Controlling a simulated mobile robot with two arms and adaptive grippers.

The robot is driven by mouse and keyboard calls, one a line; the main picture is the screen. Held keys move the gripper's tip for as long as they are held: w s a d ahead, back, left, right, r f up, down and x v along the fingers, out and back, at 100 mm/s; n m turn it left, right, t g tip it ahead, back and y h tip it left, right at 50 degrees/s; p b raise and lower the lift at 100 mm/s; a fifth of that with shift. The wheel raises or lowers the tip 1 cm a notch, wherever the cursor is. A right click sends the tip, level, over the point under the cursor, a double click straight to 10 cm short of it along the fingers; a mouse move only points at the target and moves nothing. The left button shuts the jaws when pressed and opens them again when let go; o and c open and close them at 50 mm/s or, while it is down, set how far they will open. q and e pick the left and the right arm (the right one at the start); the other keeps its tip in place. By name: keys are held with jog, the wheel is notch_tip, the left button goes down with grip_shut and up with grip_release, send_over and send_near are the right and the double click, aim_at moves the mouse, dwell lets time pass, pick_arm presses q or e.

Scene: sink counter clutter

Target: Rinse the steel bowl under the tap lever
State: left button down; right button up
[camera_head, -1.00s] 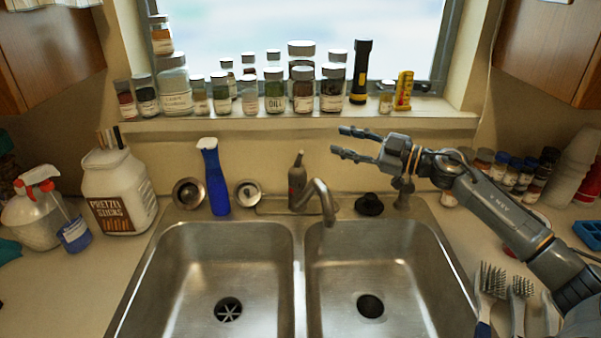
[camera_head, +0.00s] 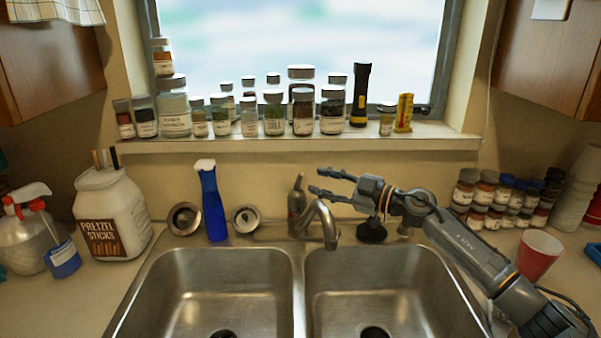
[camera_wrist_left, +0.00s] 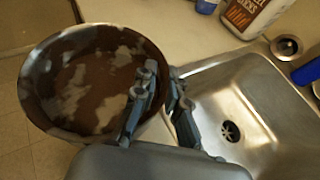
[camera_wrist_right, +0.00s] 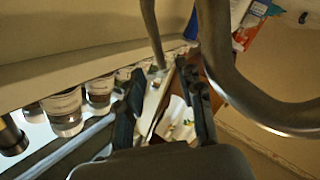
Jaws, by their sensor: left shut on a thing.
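The steel bowl (camera_wrist_left: 90,80) shows in the left wrist view, with brown and grey patches inside. My left gripper (camera_wrist_left: 162,88) is shut on its rim; the bowl is beside the left basin, over the counter edge and floor. Neither shows in the head view. The tap spout (camera_head: 327,222) curves over the divider between the basins. An upright dark piece (camera_head: 297,195), apparently the tap lever, stands behind it. My right gripper (camera_head: 319,182) is open and empty, its fingers pointing left, just above and right of that piece. The spout also shows close by in the right wrist view (camera_wrist_right: 240,85).
The left basin (camera_head: 215,285) and right basin (camera_head: 375,280) are empty. A red cup (camera_head: 538,255) stands right, near my right arm. Several jars and a flashlight (camera_head: 360,95) line the sill.

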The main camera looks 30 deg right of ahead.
aim_at(300, 180)
jog(key=p+x, duration=0.1)
jog(key=x, duration=0.5)
jog(key=shift+w+a, duration=0.15)
jog(key=shift+w, duration=0.1)
grip_shut()
